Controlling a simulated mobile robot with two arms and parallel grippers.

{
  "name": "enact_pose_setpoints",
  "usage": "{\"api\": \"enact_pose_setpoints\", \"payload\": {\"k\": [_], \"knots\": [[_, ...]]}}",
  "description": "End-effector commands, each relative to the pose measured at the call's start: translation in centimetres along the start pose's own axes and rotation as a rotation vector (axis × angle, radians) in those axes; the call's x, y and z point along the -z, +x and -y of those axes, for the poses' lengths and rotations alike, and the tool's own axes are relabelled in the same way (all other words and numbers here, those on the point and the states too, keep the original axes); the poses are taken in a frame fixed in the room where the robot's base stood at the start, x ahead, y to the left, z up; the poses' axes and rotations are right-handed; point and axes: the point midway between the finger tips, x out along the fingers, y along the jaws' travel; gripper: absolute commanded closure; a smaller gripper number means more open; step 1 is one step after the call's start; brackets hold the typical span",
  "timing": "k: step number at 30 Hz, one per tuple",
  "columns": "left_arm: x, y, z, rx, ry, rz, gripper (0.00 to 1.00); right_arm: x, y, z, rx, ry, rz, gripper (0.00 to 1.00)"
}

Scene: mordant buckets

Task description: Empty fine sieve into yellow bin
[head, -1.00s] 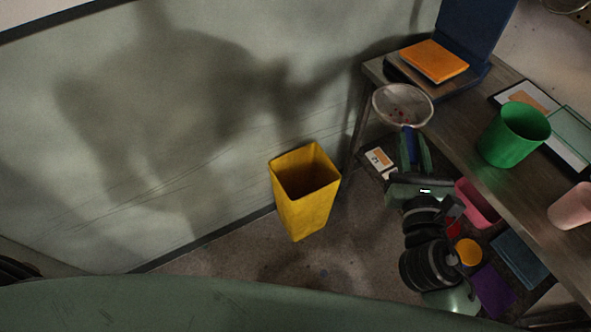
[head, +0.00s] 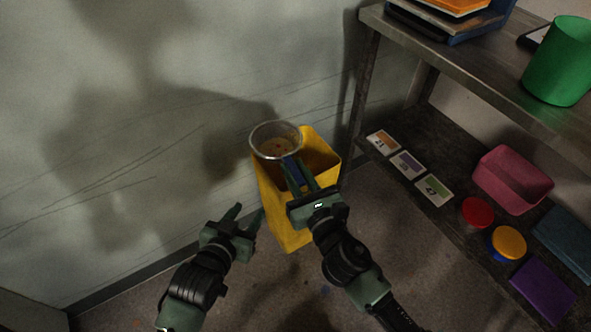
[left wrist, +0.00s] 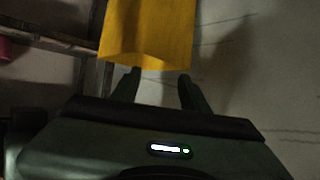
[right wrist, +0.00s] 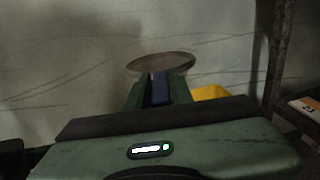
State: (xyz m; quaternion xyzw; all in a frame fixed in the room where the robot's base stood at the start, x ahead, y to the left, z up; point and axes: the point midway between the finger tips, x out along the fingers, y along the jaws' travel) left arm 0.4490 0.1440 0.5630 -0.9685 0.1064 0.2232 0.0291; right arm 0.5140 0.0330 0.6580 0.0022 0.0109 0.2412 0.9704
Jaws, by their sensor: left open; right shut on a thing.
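The fine sieve (head: 277,143) is round with a pale rim and a blue handle (head: 293,171). Small reddish and yellowish bits lie in its bowl. My right gripper (head: 300,176) is shut on the handle and holds the sieve over the back left part of the yellow bin (head: 284,226). The sieve also shows in the right wrist view (right wrist: 160,64), roughly level. The bin stands upright on the floor; the sieve and right gripper hide part of its opening. My left gripper (head: 248,214) is open and empty, left of the bin. The bin fills the top of the left wrist view (left wrist: 148,35).
A shelf unit (head: 470,75) stands at the right. Its top holds a green bucket (head: 557,62); its lower shelf holds cards, a pink tub (head: 512,180), a red lid (head: 477,211) and a yellow one (head: 509,242). The wall is close behind the bin. Floor left of the bin is clear.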

Motion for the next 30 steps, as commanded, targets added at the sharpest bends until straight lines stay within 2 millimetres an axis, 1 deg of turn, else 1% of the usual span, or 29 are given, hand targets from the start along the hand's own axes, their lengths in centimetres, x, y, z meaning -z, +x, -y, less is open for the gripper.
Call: {"api": "enact_pose_setpoints", "payload": {"k": [1,3,6,10,12,16,24,30], "knots": [[0.2,0.1,-0.1,0.0,0.0,-0.046,0.55,2.8,0.7,-1.0,-0.024,-0.001,0.004,1.0],[1.9,-0.6,-0.1,-0.001,0.0,-0.102,0.55,4.5,1.3,-2.2,-0.055,-0.003,0.008,1.0],[4.0,-1.9,-0.1,-0.002,-0.001,-0.167,0.55,6.5,2.1,-3.7,-0.093,-0.006,0.012,1.0],[5.9,-3.3,-0.2,-0.002,-0.001,-0.228,0.55,8.1,2.7,-5.1,-0.129,-0.009,0.016,1.0],[6.6,-3.9,-0.2,-0.002,-0.001,-0.247,0.55,8.6,2.9,-5.5,-0.139,-0.01,0.017,1.0],[7.2,-4.4,-0.2,-0.003,-0.001,-0.263,0.55,8.8,3.1,-5.9,-0.15,-0.011,0.019,1.0],[7.4,-4.5,-0.2,-0.003,-0.001,-0.265,0.55,8.7,3.1,-5.9,-0.15,-0.01,0.018,1.0],[7.7,-4.5,-0.2,-0.003,-0.001,-0.28,0.55,8.8,3.1,-5.5,-0.15,0.027,0.015,1.0]]}}
